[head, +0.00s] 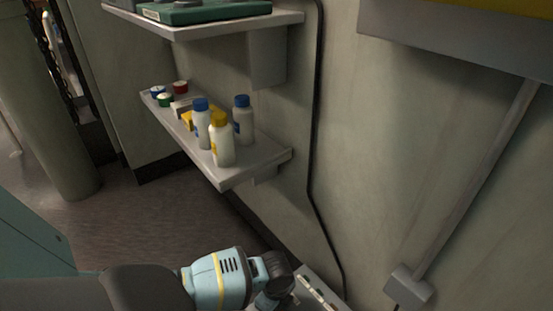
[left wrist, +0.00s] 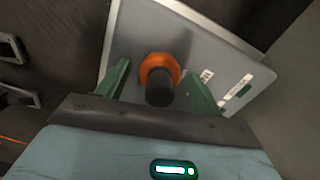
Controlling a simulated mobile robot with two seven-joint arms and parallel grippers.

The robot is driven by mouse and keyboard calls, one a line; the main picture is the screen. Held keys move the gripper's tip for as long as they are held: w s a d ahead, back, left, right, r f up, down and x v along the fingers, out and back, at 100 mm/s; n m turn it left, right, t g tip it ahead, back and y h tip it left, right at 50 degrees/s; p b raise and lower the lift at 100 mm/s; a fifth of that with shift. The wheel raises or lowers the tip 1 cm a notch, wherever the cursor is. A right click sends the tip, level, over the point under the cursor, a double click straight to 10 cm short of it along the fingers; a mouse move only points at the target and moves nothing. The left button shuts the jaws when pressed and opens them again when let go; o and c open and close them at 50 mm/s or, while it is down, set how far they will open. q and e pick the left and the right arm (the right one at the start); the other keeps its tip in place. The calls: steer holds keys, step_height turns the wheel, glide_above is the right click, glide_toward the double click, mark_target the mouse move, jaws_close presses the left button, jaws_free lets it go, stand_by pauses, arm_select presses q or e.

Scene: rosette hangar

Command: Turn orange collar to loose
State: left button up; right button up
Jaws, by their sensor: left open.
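The orange collar (left wrist: 147,62) shows in the left wrist view as a ring around a dark, stubby cylinder (left wrist: 159,88) on a light grey plate (left wrist: 150,22). The cylinder hides the collar's near part. My left gripper (left wrist: 158,74) is open, with one green finger on each side of the collar and cylinder. Gaps show between the fingers and the collar; I cannot tell how far the tips are from it in depth. In the head view my left arm reaches in along the bottom edge, and its fingers and the collar are not visible there. My right gripper is not in view.
The plate carries white labels (left wrist: 237,88) on its right. In the head view a wall shelf (head: 240,176) holds several bottles and small jars, below an upper shelf (head: 222,27). A black cable (head: 311,140) runs down the wall. Floor (head: 140,225) is clear at left.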

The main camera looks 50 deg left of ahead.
arm_select(q)
steer(key=c, duration=1)
